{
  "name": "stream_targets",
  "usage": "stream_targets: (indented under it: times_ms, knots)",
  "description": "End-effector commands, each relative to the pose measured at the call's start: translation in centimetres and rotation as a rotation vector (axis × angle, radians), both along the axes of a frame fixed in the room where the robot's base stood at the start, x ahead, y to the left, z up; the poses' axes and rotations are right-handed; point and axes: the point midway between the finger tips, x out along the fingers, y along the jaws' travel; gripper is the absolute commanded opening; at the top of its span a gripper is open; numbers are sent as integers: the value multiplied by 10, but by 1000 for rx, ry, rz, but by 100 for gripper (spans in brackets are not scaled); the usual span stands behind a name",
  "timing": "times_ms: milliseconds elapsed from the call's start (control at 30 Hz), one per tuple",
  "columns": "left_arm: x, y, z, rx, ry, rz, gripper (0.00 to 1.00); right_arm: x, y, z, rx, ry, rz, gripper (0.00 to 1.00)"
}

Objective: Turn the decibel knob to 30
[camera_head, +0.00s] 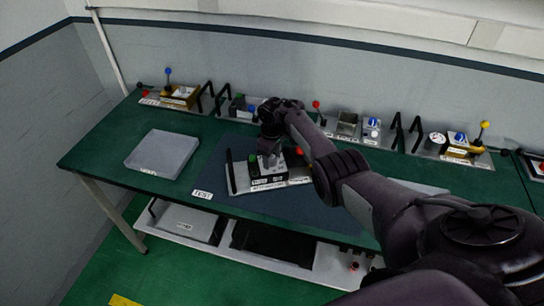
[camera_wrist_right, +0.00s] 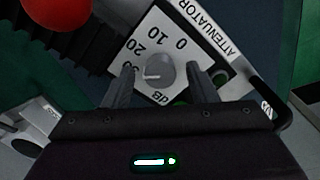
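The attenuator (camera_head: 257,183) stands on the dark mat in the head view, with my right gripper (camera_head: 268,158) right above it. In the right wrist view its white dial plate (camera_wrist_right: 183,22) reads 0, 10, 20, with a further number partly hidden by a finger, and "dB". The grey decibel knob (camera_wrist_right: 160,73) sits between the two fingers of my right gripper (camera_wrist_right: 161,84). The fingers are apart, with a gap on both sides of the knob. A pale mark on the knob lies toward the left, near the partly hidden number. My left gripper is not in view.
A red ball (camera_wrist_right: 62,12) and a black ribbed part sit close by in the wrist view. A black handle (camera_head: 230,172) rises left of the attenuator. A grey box (camera_head: 163,154) lies on the green table's left. Several other devices line the back edge.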

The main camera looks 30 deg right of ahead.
Motion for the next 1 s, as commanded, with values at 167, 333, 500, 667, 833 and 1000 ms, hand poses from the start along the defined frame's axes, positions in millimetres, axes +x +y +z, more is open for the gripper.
stream_targets:
  times_ms: [167, 333, 500, 667, 833, 1000]
  knots:
    - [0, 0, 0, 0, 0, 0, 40, 0, 0, 0, 0, 0, -1, 52]
    - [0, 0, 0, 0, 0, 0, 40, 1, 1, 5, 1, -2, 0, 52]
    - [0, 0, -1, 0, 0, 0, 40, 1, 0, 27, 0, -4, 0, 52]
    - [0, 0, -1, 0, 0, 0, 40, 1, 0, 56, 1, -4, -1, 52]
    - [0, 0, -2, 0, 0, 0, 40, 1, 1, 73, 1, -1, -1, 52]
    - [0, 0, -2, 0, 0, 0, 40, 0, 0, 78, 0, 0, -1, 52]
